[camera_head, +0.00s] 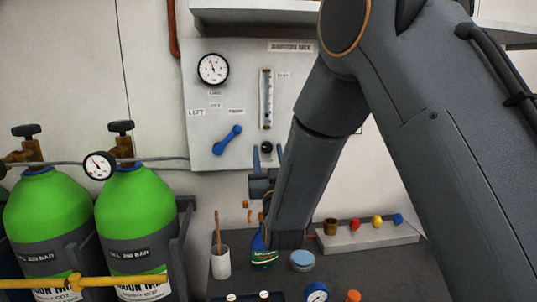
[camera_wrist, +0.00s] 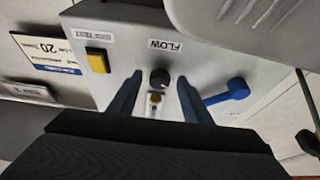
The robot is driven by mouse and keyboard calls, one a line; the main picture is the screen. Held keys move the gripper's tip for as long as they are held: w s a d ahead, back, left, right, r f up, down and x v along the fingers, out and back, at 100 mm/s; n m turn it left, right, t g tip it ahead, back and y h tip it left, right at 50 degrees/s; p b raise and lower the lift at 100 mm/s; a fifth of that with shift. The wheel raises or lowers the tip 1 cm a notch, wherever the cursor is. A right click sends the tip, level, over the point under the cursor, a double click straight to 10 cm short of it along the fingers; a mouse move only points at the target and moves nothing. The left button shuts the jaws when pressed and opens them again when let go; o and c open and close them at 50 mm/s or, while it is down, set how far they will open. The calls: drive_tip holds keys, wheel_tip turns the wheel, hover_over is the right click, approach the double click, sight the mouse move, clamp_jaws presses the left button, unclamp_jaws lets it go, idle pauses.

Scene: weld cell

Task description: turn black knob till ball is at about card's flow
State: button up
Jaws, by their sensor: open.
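The black knob (camera_head: 266,147) sits low on the grey panel, under the upright flow tube (camera_head: 267,98). In the wrist view the knob (camera_wrist: 160,78) is beside the FLOW label, between my fingertips, with a gap on each side. My gripper (camera_head: 267,151) is open and empty; it also shows in the wrist view (camera_wrist: 160,82). I cannot tell whether the fingertips reach past the knob's face. The ball is too small to make out in the tube. A white card (camera_wrist: 45,52) with a blue band shows "20" in the wrist view.
A blue lever (camera_head: 228,140) is left of the knob, below a round gauge (camera_head: 213,68). Green cylinders (camera_head: 137,210) stand left. A bench (camera_head: 385,270) below holds a cup, a bottle and small items.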

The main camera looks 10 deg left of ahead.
drive_tip(key=c, duration=1.1)
drive_tip(key=shift+o, duration=0.2)
drive_tip(key=shift+n, duration=0.4)
